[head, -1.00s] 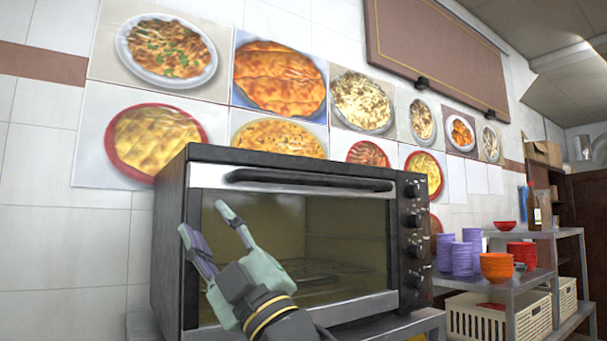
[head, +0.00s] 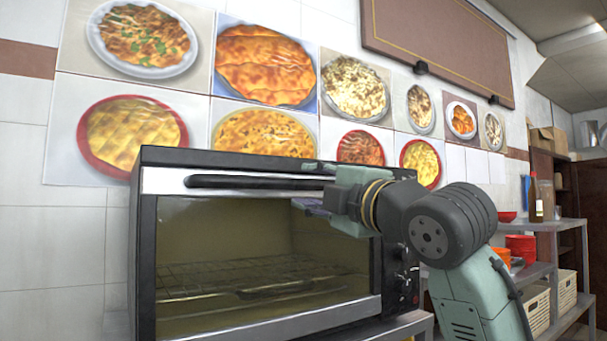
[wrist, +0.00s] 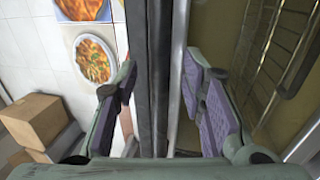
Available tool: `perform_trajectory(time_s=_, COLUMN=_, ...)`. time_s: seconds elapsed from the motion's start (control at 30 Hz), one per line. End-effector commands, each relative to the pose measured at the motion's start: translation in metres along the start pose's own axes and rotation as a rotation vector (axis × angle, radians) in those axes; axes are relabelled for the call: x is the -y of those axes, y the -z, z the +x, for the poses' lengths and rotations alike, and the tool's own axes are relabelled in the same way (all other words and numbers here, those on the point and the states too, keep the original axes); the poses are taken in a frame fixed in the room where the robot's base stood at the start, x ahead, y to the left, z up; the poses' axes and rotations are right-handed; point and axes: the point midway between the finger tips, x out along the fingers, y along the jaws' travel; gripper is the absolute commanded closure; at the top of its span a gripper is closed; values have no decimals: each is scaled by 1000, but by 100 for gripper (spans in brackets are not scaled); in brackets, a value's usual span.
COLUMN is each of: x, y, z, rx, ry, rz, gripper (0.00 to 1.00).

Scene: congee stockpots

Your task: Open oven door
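The oven (head: 145,250) is a black and silver countertop oven with a glass door (head: 200,235) that looks shut. Its long black handle (head: 250,182) runs along the top of the door. My gripper (head: 312,187) is at the right end of the handle, one finger about level with its top and one below, in front of the glass. In the wrist view my gripper (wrist: 161,72) is open, purple pads apart. A dark bar and silver strip run between the fingers; whether a pad touches them I cannot tell. My arm hides part of the knob panel.
Food posters (head: 265,65) cover the tiled wall behind the oven. To the right stands a metal shelf (head: 550,226) with bowls and baskets, partly hidden by my arm. Cardboard boxes (wrist: 38,120) show in the wrist view.

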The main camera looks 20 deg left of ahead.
Motion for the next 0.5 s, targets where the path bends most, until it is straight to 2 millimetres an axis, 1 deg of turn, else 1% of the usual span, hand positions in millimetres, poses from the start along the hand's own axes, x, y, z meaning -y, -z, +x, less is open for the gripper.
perform_trajectory(time_s=0.03, x=-3, y=0, z=9, rx=0, ry=2, rz=2, gripper=63)
perform_trajectory(time_s=0.1, x=-2, y=0, z=17, rx=0, ry=0, rz=1, gripper=63)
perform_trajectory(time_s=0.2, x=-1, y=0, z=26, rx=0, ry=0, rz=1, gripper=63)
perform_trajectory(time_s=0.3, x=0, y=0, z=29, rx=1, ry=0, rz=0, gripper=63)
perform_trajectory(time_s=0.5, x=0, y=0, z=30, rx=1, ry=-1, rz=0, gripper=63)
